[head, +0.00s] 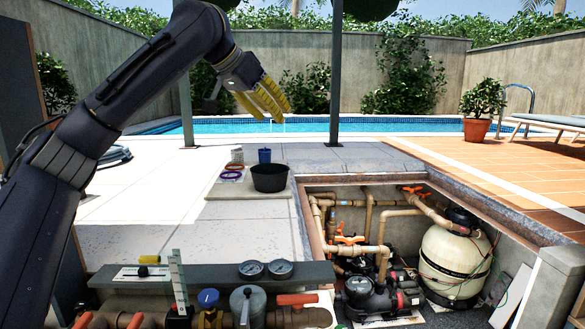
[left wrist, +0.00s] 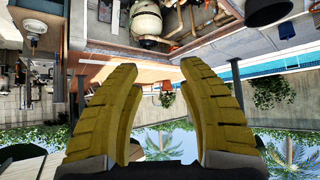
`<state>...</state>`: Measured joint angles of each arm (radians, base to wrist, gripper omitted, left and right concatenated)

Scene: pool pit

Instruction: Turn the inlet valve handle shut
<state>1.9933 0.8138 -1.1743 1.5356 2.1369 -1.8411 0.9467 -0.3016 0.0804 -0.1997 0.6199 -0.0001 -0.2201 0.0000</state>
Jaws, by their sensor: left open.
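Several orange valve handles are in the head view; I cannot tell which one is the inlet valve's. One handle (head: 348,239) sits on the tan pipes inside the pit, and another (head: 412,189) is at the pit's back by the filter tank. A nearer orange handle (head: 297,299) lies level on the pipework at the front. My left gripper (head: 270,104) is raised high above the paving, far from every handle. Its yellow fingers are spread and empty, as the left wrist view (left wrist: 155,75) also shows. My right gripper is out of view.
The pit holds a cream filter tank (head: 450,262), a black pump (head: 370,296) and tan pipes. A black tub (head: 269,177) and small cups stand on a slab left of the pit. Gauges (head: 251,269) sit on the front ledge. A post (head: 336,80) rises behind.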

